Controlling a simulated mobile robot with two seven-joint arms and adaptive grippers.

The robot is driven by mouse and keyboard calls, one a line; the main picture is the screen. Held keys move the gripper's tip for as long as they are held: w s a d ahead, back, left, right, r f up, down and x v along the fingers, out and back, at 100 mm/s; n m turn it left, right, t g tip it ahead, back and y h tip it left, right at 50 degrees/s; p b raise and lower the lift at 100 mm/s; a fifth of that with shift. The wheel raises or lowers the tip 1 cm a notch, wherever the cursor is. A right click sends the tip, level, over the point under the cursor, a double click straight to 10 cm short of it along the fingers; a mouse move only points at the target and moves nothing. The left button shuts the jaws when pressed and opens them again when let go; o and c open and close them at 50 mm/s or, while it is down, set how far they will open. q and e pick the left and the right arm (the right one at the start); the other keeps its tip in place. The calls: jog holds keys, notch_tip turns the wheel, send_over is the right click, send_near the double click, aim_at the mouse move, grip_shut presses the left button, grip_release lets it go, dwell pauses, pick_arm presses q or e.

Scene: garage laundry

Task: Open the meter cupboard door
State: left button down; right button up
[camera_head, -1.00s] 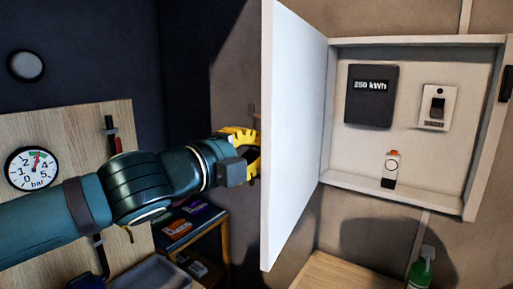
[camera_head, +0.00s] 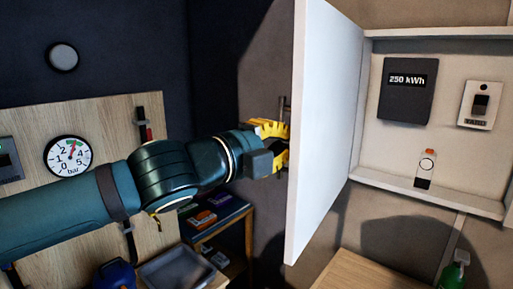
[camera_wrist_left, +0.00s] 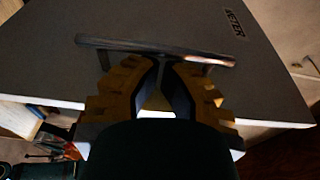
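The white meter cupboard door (camera_head: 328,130) stands wide open, swung out from the cupboard (camera_head: 440,205) on the right wall. The open cupboard shows its inside. The door's outer face, marked METER, fills much of the left wrist view (camera_wrist_left: 255,75). A bar handle (camera_wrist_left: 150,49) is fixed to that face. My left gripper (camera_head: 283,145) is at the handle on the outer side of the door. In the wrist view its yellow fingers (camera_wrist_left: 160,65) lie between the handle's posts, tips close together at the bar. Whether they clamp it is unclear. My right gripper is out of view.
Inside the cupboard are a dark meter (camera_head: 406,90) reading 250 kWh, a switch (camera_head: 480,104) and a small white-and-orange device (camera_head: 426,168). A wooden top (camera_head: 365,275) and green bottle (camera_head: 453,272) are below.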

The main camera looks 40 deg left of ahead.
pick_arm(q)
jog(key=s+a, duration=0.1)
jog(key=s, duration=1)
jog(key=shift+s+a, duration=0.25)
jog(key=shift+a, duration=0.05)
